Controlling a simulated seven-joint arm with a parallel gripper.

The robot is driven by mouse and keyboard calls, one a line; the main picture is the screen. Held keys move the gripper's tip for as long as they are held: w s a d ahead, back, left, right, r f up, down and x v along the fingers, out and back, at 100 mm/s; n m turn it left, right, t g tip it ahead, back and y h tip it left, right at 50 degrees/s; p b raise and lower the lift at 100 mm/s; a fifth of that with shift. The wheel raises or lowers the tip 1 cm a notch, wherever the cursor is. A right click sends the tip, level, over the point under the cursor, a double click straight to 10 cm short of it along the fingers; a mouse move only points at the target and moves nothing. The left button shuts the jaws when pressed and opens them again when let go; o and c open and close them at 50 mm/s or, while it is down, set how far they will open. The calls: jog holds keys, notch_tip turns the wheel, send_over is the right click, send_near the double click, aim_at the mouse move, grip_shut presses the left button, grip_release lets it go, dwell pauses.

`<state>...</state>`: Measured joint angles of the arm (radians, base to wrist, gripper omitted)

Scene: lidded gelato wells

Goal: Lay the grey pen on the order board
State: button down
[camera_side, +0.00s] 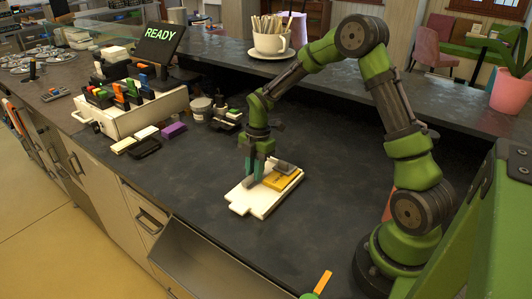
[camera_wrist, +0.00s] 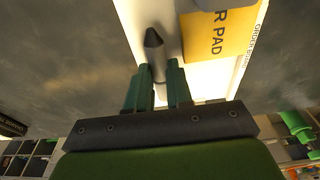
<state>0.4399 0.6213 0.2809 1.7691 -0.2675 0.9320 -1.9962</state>
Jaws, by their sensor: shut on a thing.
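My gripper (camera_side: 253,180) points down over the white order board (camera_side: 241,203), left of the yellow pad on it. In the wrist view my gripper (camera_wrist: 159,80) is shut on the grey pen (camera_wrist: 156,60). The pen's dark, tapered end sticks out beyond the fingertips, over the white board (camera_wrist: 129,16). I cannot tell whether the pen touches the board. The pen does not show clearly in the side view, where the fingers hide it.
The yellow pad (camera_side: 280,181) lies on the board's right part, with a grey object (camera_side: 286,167) at its back edge. A white box (camera_side: 130,119) of coloured items stands left. A cup (camera_side: 272,44) of sticks stands behind. The dark counter right of the board is clear.

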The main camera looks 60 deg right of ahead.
jog(key=shift+f, duration=0.4)
dwell(0.5)
jog(key=c, duration=0.9)
grip_release()
jog(key=shift+c, duration=0.2)
jog(key=shift+r, duration=0.1)
notch_tip(320, 180, up, 17)
jog(key=d, duration=0.2)
jog(key=shift+d+f, duration=0.2)
jog(key=shift+d, duration=0.05)
